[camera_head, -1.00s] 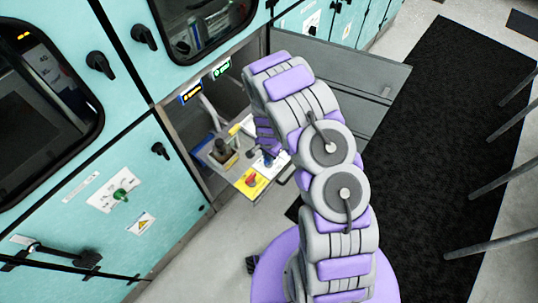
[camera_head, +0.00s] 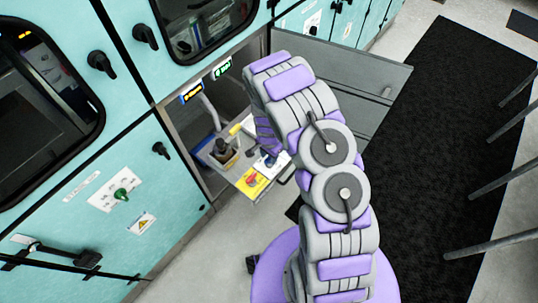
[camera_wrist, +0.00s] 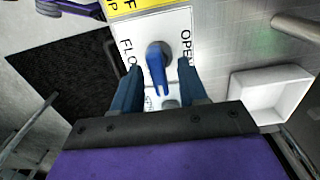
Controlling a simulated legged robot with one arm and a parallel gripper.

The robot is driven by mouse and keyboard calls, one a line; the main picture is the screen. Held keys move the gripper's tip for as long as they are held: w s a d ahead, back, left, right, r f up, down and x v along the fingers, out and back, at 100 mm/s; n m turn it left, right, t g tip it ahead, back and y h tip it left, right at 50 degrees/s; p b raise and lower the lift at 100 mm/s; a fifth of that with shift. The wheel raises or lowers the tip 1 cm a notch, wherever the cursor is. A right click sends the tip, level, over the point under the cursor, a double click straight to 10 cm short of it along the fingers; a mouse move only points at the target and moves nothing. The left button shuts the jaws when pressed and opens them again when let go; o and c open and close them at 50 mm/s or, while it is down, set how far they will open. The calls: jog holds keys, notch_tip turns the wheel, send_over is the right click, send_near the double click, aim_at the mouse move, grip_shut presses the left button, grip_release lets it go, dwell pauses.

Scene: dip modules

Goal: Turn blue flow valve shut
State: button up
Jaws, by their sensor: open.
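The blue flow valve (camera_wrist: 157,62) is a blue lever handle on a white plate in the wrist view. Its handle points down the picture toward my wrist, between the lettering "FLO" on the left and "OPE" on the right. My gripper (camera_wrist: 158,80) is open, with one dark blue finger on each side of the handle. Gaps show between the handle and both fingers. In the head view the valve panel (camera_head: 249,184) sits low by the open cabinet bay, and my arm hides most of the gripper there.
A yellow label with a red knob (camera_head: 252,180) is on the same panel. A white open tray (camera_wrist: 268,97) lies right of the valve plate. A box with a dark object (camera_head: 224,155) stands left on the panel. An open grey door (camera_head: 350,80) is behind my arm.

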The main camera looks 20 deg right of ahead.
jog(key=shift+r, duration=0.1)
notch_tip(320, 180, up, 17)
jog(key=p, duration=0.2)
dwell(0.5)
dwell(0.4)
jog(key=s+r+n, duration=0.5)
jog(key=s+r, duration=0.8)
jog(key=r, duration=0.4)
jog(key=s+r+n+g+b, duration=0.1)
jog(key=s+r+n, duration=0.2)
jog(key=s, duration=0.7)
jog(key=s+r+n, duration=0.3)
jog(key=s+r, duration=0.1)
jog(key=s, duration=0.7)
jog(key=shift+g+b, duration=0.4)
